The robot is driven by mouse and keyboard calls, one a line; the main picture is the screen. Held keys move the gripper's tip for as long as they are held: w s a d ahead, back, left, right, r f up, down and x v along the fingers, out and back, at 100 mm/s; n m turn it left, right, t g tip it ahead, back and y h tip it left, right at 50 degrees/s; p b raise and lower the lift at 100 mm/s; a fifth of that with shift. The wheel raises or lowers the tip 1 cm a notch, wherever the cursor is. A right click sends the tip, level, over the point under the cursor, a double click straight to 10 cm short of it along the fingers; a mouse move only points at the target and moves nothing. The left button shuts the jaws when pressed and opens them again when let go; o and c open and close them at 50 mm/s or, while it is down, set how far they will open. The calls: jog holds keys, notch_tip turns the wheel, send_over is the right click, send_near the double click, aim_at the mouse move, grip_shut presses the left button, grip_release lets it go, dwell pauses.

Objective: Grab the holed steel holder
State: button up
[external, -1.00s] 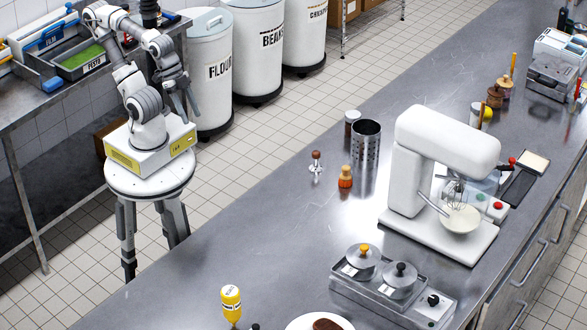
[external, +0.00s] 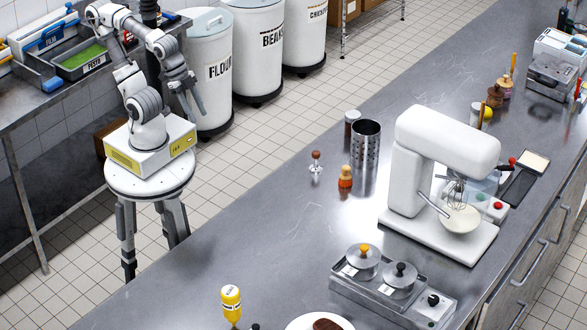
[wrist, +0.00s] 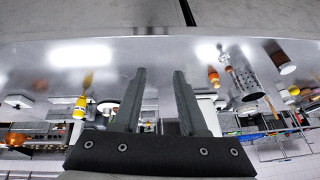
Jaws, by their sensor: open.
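The holed steel holder (external: 365,145) is an upright, perforated metal cylinder on the steel counter, left of the white mixer. In the wrist view the holder (wrist: 246,82) shows tilted at the upper right, outside the fingers. My gripper (external: 193,98) hangs over the floor beside the bins, well left of the counter and far from the holder. In the wrist view my gripper (wrist: 160,73) has its two fingers apart with nothing between them.
A dark jar (external: 352,122) stands close behind the holder. The mixer (external: 440,165) is on the right. The counter's (external: 250,225) left part is largely clear.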

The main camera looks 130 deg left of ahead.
jog(key=w+a+f+m+g+y+b, duration=0.15)
jog(key=w+a+m+y, duration=0.25)
jog(key=w+a+m, duration=0.4)
jog(key=w+a+f+m+y+b, duration=0.1)
jog(key=w+a+f+m+y, duration=0.3)
jog(key=w+a, duration=0.6)
jog(key=w+a+f+m+g+y+b, duration=0.15)
jog(key=w+a+m+y, duration=0.25)
jog(key=w+a+m, duration=0.45)
jog(key=shift+n+y, duration=0.3)
jog(key=shift+n, duration=0.15)
jog(key=shift+w+f+x, duration=0.1)
jog(key=shift+f+x, duration=0.05)
jog(key=shift+x, duration=4.3)
jog(key=shift+w+f+x, duration=0.15)
jog(key=shift+f+x, duration=0.05)
jog(key=shift+x, duration=4.25)
jog(key=shift+d, duration=0.25)
grip_shut()
